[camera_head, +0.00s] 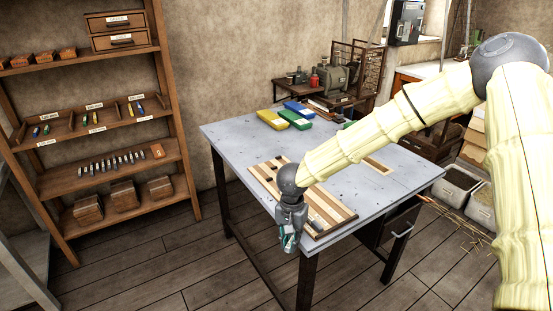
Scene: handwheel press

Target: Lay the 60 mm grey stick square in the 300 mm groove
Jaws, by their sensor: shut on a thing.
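A wooden board with light and dark lengthwise strips (335,208) lies on the grey table, partly hidden behind my arm. Its strips look like grooves, but no length marks can be read, so I cannot tell which is the 300 mm one. A few small dark pieces (271,165) sit at its far end. My gripper (288,246) points down by the near edge of the board and table. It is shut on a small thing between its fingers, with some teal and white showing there. The thing is too small and hidden to tell whether it is the 60 mm grey stick.
The grey table (236,147) has clear room left of the board. Yellow, blue and green blocks (291,119) lie at its back. A wooden shelf (120,166) with labelled trays and a row of small grey pieces stands at the left. A drawer (400,224) hangs under the table's right.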

